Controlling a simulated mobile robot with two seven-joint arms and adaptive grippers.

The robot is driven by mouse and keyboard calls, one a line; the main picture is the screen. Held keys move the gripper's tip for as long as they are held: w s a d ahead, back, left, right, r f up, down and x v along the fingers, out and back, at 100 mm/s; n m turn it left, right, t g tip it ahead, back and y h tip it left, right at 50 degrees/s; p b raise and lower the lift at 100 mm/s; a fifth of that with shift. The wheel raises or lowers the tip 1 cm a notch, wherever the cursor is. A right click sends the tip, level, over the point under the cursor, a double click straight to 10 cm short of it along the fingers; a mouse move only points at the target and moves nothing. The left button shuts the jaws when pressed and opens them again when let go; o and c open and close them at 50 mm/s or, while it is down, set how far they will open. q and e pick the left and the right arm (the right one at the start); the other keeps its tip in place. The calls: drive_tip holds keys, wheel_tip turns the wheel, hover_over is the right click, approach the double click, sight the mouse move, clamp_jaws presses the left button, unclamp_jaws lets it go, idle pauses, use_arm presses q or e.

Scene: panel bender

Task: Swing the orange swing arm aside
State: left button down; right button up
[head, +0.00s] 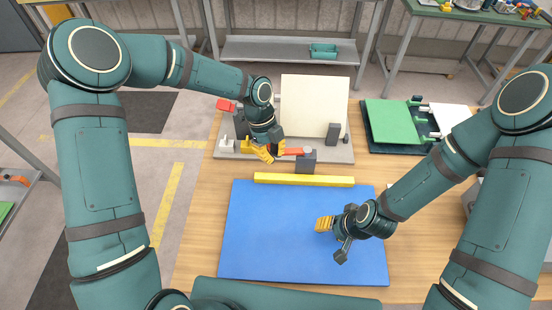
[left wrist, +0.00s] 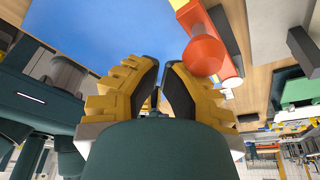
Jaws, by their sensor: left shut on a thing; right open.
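The orange swing arm (head: 292,151) lies across the front of the grey machine base, its right end by a dark grey block (head: 306,161). My left gripper (head: 268,153) is at the arm's left part. My right gripper (head: 330,238) is open and empty over the blue mat (head: 260,245).
A yellow bar (head: 304,180) lies between the base and the mat. A cream panel (head: 315,103) stands on the base, with a dark block (head: 333,136) before it. A green and white fixture (head: 395,125) is at the right. The mat's left half is clear.

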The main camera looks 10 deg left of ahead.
use_arm(q)
drive_tip(key=shift+w+a, duration=0.2)
drive_tip(key=shift+w, duration=0.25)
drive_tip(key=shift+w+a, duration=0.2)
drive_tip(key=shift+w, duration=0.25)
drive_tip(key=shift+w+r, duration=0.1)
drive_tip(key=shift+w+a, duration=0.1)
drive_tip(key=shift+a, duration=0.1)
drive_tip(key=shift+r, duration=0.1)
drive_tip(key=v, duration=1.1)
drive_tip(key=shift+s+d+r, duration=0.3)
drive_tip(key=shift+r, duration=0.05)
